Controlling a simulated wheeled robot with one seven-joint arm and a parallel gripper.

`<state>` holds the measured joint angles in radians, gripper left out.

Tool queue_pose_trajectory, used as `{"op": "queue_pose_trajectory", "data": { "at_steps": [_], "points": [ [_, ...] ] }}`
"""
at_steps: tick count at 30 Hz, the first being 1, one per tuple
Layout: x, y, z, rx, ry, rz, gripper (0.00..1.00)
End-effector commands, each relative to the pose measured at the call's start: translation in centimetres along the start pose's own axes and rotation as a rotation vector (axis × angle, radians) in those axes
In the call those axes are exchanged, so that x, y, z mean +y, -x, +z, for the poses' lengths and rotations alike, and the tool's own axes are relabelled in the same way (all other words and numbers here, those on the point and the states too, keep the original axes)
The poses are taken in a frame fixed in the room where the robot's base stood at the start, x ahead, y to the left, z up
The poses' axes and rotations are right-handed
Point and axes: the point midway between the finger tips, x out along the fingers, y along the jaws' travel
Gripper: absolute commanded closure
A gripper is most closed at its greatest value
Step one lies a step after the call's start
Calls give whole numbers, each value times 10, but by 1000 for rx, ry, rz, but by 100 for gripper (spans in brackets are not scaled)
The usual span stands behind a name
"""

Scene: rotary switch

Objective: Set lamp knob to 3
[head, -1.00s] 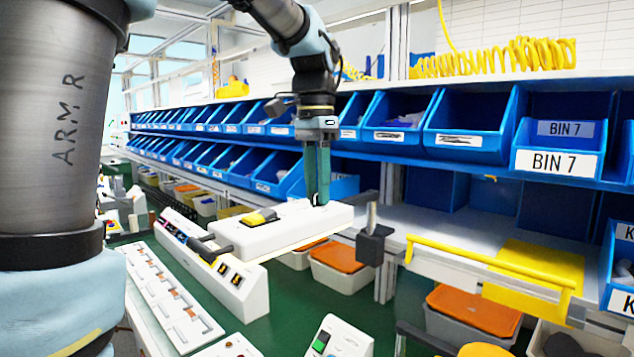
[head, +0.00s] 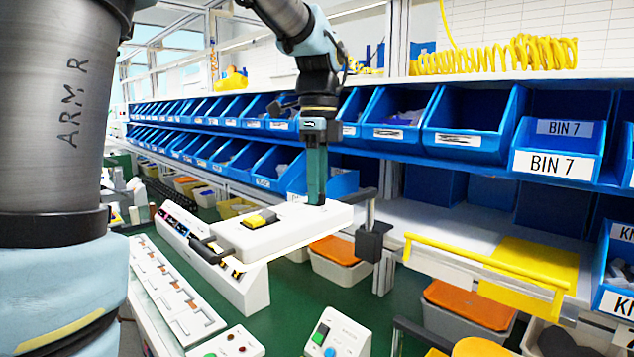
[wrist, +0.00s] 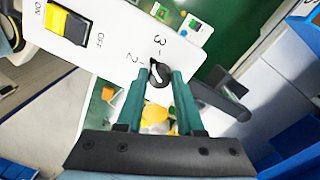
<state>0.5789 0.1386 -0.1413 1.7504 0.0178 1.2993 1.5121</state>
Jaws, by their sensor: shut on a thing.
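The lamp panel is a white box (head: 285,235) with a yellow ON/OFF rocker switch (head: 260,219), held out level in the head view. In the wrist view the white panel (wrist: 110,50) carries the rocker (wrist: 68,22) and printed marks "2" and "3". The small black lamp knob (wrist: 158,76) sits near the panel edge below these marks. My gripper (wrist: 158,82) has its green fingers on either side of the knob, shut on it. The knob's exact pointer direction is hard to tell. In the head view my gripper (head: 316,201) comes down on the panel's right end and hides the knob.
A dark clamp and post (head: 371,240) stand at the panel's right end, and a black handle (head: 211,249) at its left. Blue bins (head: 465,125) line the shelves behind. A yellow rail (head: 485,262) is at right. Other white switch panels (head: 175,290) lie at lower left.

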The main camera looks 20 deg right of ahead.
Motion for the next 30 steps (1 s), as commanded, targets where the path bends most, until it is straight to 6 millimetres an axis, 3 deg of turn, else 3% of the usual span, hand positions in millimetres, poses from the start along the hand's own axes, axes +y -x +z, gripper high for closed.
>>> {"op": "queue_pose_trajectory", "data": {
  "at_steps": [15, 30],
  "points": [
    [-1, 2, -1, -18, -395, -3, 100],
    [-1, 1, -1, -23, -508, -4, 100]
  ]
}}
